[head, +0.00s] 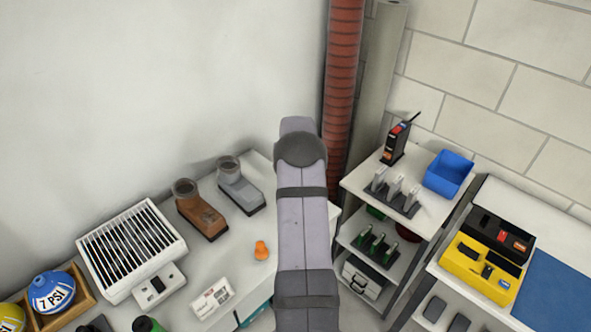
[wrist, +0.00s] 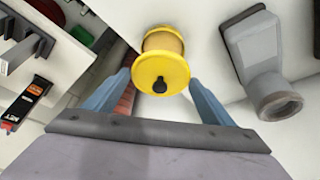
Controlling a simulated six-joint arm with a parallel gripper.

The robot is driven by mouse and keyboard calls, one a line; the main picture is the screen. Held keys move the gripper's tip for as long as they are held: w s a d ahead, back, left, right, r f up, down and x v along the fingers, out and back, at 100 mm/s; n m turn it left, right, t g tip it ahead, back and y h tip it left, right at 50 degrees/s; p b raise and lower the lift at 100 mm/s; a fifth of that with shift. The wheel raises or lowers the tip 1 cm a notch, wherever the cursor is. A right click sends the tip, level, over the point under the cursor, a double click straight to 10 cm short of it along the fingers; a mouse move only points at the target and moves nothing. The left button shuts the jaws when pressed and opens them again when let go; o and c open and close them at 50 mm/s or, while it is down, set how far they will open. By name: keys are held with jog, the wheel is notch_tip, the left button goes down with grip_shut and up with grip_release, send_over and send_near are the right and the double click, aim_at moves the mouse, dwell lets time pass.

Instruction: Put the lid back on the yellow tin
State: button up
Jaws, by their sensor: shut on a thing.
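In the wrist view, a round yellow lid (wrist: 161,76) with a black knob sits between the fingertips of my gripper (wrist: 160,78). My gripper is shut on the lid. The yellow tin (wrist: 163,41) shows directly behind the lid, in line with it. From this angle I cannot tell whether the lid rests on the tin or hangs just above it. In the head view my arm covers the tin, the lid and my fingers.
A grey boot-shaped thing (head: 240,185) stands near the tin, beside a brown one (head: 201,208). An orange cone (head: 261,250) stands on the white table. Shelving (head: 428,208) with a blue bin (head: 448,173) and a black-and-red device (head: 397,141) is to the right.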

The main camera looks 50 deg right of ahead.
jog(key=shift+f, duration=0.15)
jog(key=shift+f+b, duration=2)
jog(key=shift+f, duration=1.05)
jog(key=shift+f+b, duration=0.15)
jog(key=shift+b, duration=0.15)
dwell(0.6)
jog(key=o, duration=1.1)
jog(key=shift+c, duration=0.2)
jog(key=shift+o, duration=0.3)
jog(key=shift+r+p, duration=2.15)
jog(key=shift+r, duration=1.4)
